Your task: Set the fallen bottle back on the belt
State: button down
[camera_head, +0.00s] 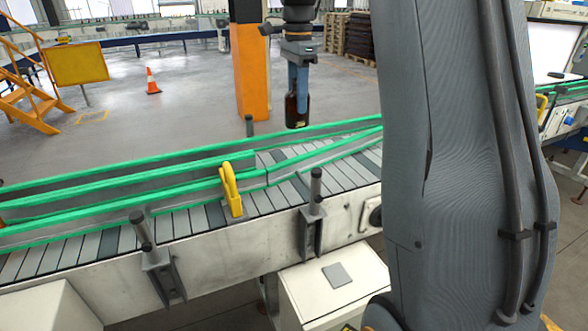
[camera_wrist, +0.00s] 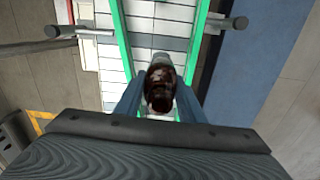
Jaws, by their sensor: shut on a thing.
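An amber bottle (camera_head: 297,110) hangs upright from my gripper (camera_head: 298,80), which is shut on it. In the head view the bottle appears above the far green rail of the belt (camera_head: 262,202). In the wrist view the dark brown bottle (camera_wrist: 160,88) sits between the two blue fingers (camera_wrist: 160,108), with the light belt slats (camera_wrist: 160,28) and green rails below it. The bottle's neck is hidden by the fingers in the head view. The gap between the bottle's base and the belt cannot be told exactly.
Green guide rails (camera_head: 120,183) run along both belt sides. A yellow clamp (camera_head: 231,190) stands at the near rail, with dark posts (camera_head: 316,190) beside it. An orange column (camera_head: 250,70) stands behind. The visible belt slats are clear of bottles.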

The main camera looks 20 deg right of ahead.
jog(key=shift+w+f+b, duration=0.25)
jog(key=shift+f+b, duration=0.15)
jog(key=shift+f, duration=0.35)
notch_tip(320, 180, down, 10)
jog(key=p, duration=0.3)
jog(key=shift+f, duration=0.1)
jog(key=c, duration=1.2)
grip_release()
notch_tip(320, 180, up, 12)
jog(key=b, duration=0.3)
jog(key=shift+r+b, duration=0.2)
jog(key=shift+b, duration=0.15)
jog(key=shift+r, duration=0.1)
